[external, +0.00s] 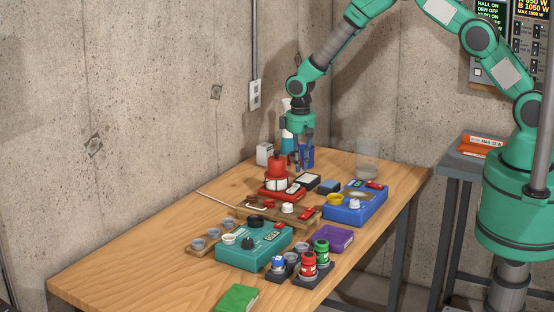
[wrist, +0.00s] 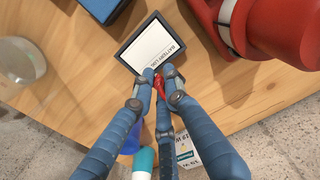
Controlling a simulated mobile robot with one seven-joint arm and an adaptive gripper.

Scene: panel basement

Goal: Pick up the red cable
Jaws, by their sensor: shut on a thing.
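My gripper (external: 303,166) is low over the back of the wooden table, beside the red lantern. In the wrist view my blue gripper fingers (wrist: 160,82) are closed around a small red piece (wrist: 160,86), which looks like part of the red cable. Most of it is hidden between and behind the fingers, so its full shape and whether it touches the table cannot be told. The dark-framed battery log (wrist: 148,46) lies just beyond the fingertips; it also shows in the external view (external: 307,181).
The red lantern (external: 277,172) stands close beside my gripper. A spray bottle (external: 287,140) and a white box (external: 264,154) stand behind. A clear glass (external: 367,166) and a blue device (external: 345,210) are to the right. The table's front left (external: 130,265) is clear.

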